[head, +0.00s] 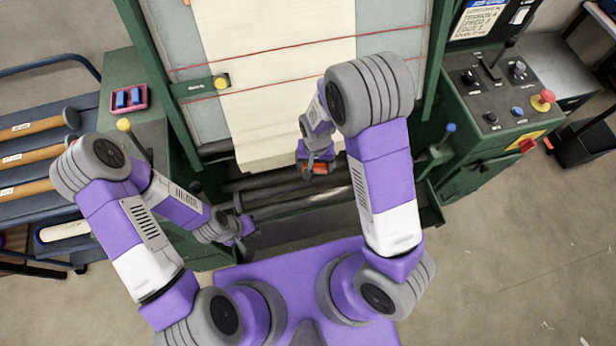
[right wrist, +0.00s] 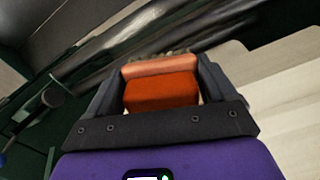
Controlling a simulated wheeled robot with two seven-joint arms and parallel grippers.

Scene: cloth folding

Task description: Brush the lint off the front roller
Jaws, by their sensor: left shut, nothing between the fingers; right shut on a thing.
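A brush with an orange-red back (right wrist: 160,92) is held in my right gripper (right wrist: 160,85); its bristles show as a brownish fringe at the far edge. In the head view the brush (head: 320,167) is a small orange patch at my right gripper (head: 318,163), above the dark rollers and just below the cloth's lower end. The front roller (head: 310,201), a shiny grey bar, runs across the machine's front; a shiny roller (right wrist: 130,35) also shows beyond the brush in the right wrist view. Lint cannot be made out. My left gripper (head: 247,227) is shut and empty near the front roller's left end.
Pale cloth (head: 285,100) hangs down the machine's middle, with red lines across it. A green frame (head: 440,60) borders it. A control panel (head: 500,85) stands right; a rack with wooden rolls (head: 30,160) stands left. Open floor (head: 520,270) lies at lower right.

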